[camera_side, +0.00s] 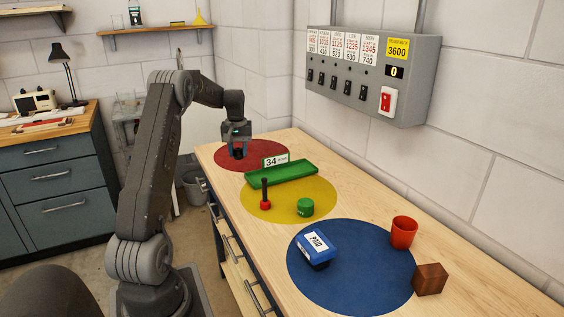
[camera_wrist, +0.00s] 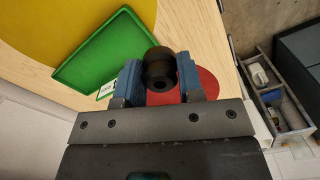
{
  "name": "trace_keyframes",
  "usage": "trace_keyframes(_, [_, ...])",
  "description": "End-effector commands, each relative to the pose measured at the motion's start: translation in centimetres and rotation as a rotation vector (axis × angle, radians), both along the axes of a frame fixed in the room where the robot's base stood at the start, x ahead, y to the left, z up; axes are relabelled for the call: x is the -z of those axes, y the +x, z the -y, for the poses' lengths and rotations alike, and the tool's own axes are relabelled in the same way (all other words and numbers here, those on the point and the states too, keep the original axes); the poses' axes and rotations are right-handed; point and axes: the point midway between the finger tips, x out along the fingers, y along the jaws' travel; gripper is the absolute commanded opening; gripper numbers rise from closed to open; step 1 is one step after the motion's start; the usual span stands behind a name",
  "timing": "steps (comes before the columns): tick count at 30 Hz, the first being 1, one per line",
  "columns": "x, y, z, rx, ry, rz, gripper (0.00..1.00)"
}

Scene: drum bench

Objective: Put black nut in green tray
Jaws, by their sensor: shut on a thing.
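My gripper (camera_wrist: 159,80) is shut on the black nut (camera_wrist: 159,62), which shows between the two blue finger pads in the wrist view. In the side view my gripper (camera_side: 238,155) hangs over the red circle (camera_side: 225,161) at the far end of the bench, and the nut is hard to make out there. The green tray (camera_side: 283,174) lies to the right of my gripper, between the red and yellow circles, with a "34" card at its back edge. The tray also shows at the upper left in the wrist view (camera_wrist: 92,55). It looks empty.
On the yellow circle (camera_side: 275,208) stand a red-based stick (camera_side: 265,196) and a green cylinder (camera_side: 305,207). Nearer are a blue "PAID" box (camera_side: 317,247), a red cup (camera_side: 404,232) and a wooden cube (camera_side: 430,279). A grey switch box (camera_side: 371,75) hangs on the wall above.

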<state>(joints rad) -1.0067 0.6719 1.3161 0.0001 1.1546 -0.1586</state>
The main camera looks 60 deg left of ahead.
Motion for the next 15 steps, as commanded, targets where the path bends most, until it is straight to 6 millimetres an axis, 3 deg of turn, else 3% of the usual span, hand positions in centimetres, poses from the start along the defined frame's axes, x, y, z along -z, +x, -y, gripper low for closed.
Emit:
trace_keyframes(3, [0.0,-2.3,-2.4,-0.011,-0.001,0.0,0.12])
trace_keyframes(7, [0.1,-3.3,-3.4,-0.011,-0.001,0.0,0.12])
trace_keyframes(11, [1.1,-2.1,-3.3,-0.008,-0.003,-0.001,0.12])
trace_keyframes(15, [2.9,0.9,-2.6,-0.005,-0.002,-0.001,0.12])
